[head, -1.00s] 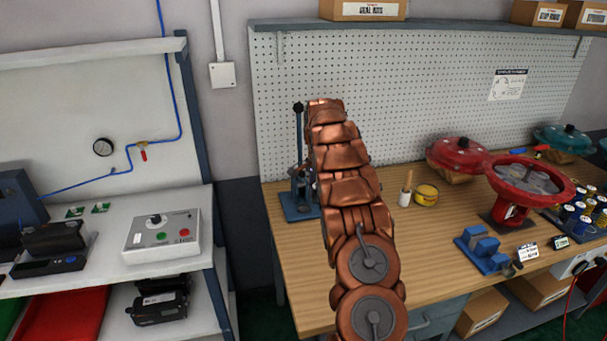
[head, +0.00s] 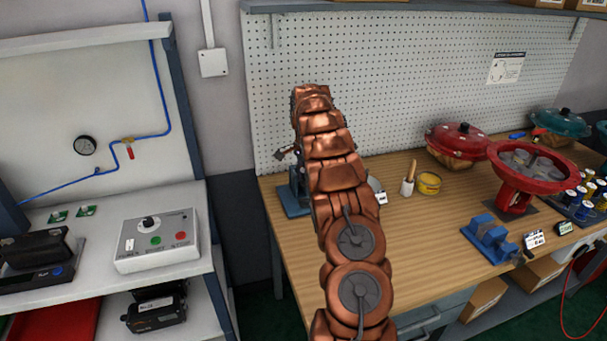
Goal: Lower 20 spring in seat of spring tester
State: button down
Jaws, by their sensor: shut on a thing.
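The spring tester (head: 292,202) stands at the left end of the wooden bench, with part of its blue base and blue body showing. My copper arm covers most of it, including its seat. My gripper is hidden behind my arm, over or close to the tester. A small dark grey part sticks out left of my arm just above the tester; I cannot tell whether it belongs to the tester or the gripper. A round grey part with a small white label (head: 381,198) shows right of my arm. The spring is hidden from view.
A brush cup (head: 407,187) and a yellow tin (head: 429,183) stand right of my arm. Farther right are a red actuator casing (head: 531,172), a blue fixture (head: 487,236) and several small cylinders. The perforated panel (head: 400,90) rises behind the bench.

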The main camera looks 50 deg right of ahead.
send_over(304, 204)
jog(key=shift+d+f, duration=0.15)
jog(key=shift+f, duration=2.2)
jog(key=shift+b, duration=0.4)
jog(key=shift+f+b, duration=0.2)
jog(key=shift+b, duration=0.2)
jog(key=shift+f+b, duration=0.55)
jog(key=shift+f, duration=0.9)
jog(key=c, duration=0.7)
grip_release()
jog(key=shift+w+r, duration=0.1)
